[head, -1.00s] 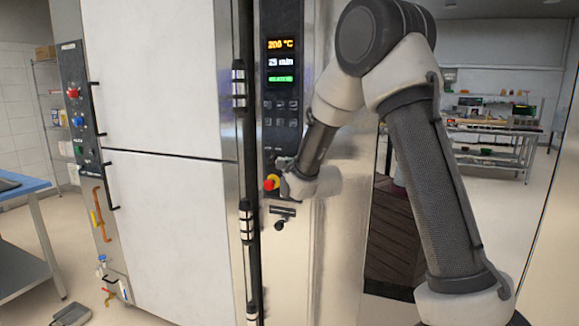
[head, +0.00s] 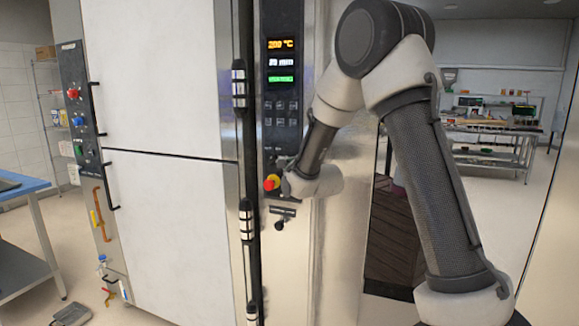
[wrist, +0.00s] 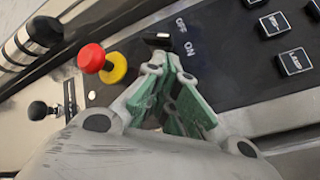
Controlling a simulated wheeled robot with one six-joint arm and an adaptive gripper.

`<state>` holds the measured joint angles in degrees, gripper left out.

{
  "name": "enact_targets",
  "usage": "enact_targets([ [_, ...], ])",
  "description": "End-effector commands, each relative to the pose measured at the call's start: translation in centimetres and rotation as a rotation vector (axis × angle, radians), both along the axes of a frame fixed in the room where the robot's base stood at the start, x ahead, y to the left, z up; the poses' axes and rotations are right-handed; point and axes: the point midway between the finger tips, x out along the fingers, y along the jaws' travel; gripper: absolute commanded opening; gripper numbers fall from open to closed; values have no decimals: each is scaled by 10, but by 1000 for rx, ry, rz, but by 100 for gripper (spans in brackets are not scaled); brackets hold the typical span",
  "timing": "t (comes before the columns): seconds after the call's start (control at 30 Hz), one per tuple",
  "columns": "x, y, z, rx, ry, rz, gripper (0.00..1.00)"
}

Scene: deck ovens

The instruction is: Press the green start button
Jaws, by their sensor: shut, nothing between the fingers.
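I see no green start button for certain; the spot in front of my fingertips is hidden by the fingers. My gripper (wrist: 168,66) is shut and empty, with green pads on its fingers. In the wrist view its tips are close to the dark control panel (wrist: 225,65), beside the OFF/ON lettering; I cannot tell whether they touch it. In the head view my gripper (head: 284,172) is at the lower part of the oven's control panel (head: 283,148), mostly hidden by my own wrist. A small green knob or button (head: 79,152) shows on a separate panel at the far left.
A red knob on a yellow collar (wrist: 97,60) sticks out just left of my fingers. Square black keys (wrist: 293,62) are on the right. A black-knobbed lever (head: 281,221) is below. The oven door (head: 170,210) is left, a blue-topped table (head: 22,186) further left.

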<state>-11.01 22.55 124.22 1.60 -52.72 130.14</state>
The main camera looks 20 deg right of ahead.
Motion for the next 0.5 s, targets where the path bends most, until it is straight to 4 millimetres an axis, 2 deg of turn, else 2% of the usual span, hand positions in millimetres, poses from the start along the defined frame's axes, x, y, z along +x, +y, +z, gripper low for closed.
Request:
enact_targets([
  [0.5,6,-6,0,1,-1,-5,0],
])
